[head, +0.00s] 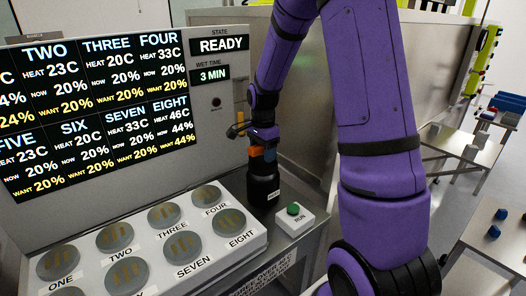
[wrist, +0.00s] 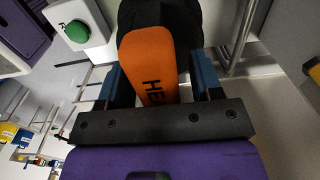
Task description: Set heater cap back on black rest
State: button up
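The orange heater cap (wrist: 160,60), with part of dark lettering showing, sits between my gripper's (wrist: 161,72) two blue fingers in the wrist view. In the head view the orange cap (head: 256,153) shows by my gripper (head: 263,147), directly above the black rest (head: 263,186). The black rest is an upright dark cylinder with a small label; its dark top (wrist: 185,12) shows beyond the cap in the wrist view. Whether the cap touches the rest cannot be told.
A white box with a green RUN button (head: 293,210) stands just right of the rest. A panel of numbered round pads (head: 130,240) lies to the left, under a display (head: 95,110). A metal wall stands behind. Tables with small items are at far right.

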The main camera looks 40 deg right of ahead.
notch_tip(320, 180, up, 11)
jog(key=shift+r, duration=0.2)
jog(key=shift+a+r, duration=0.1)
jog(key=shift+r, duration=0.45)
jog(key=s+a+r+n+t, duration=0.3)
jog(key=s+a+r+n, duration=0.55)
jog(key=s, duration=0.45)
jog(key=s+a+r+n+t, duration=0.1)
jog(key=s+a+n, duration=0.3)
jog(key=s+n, duration=0.5)
jog(key=s+t, duration=0.1)
jog(key=s, duration=0.3)
jog(key=shift+s+a+r, duration=0.2)
jog(key=shift+s+r, duration=0.05)
jog(key=shift+r, duration=0.05)
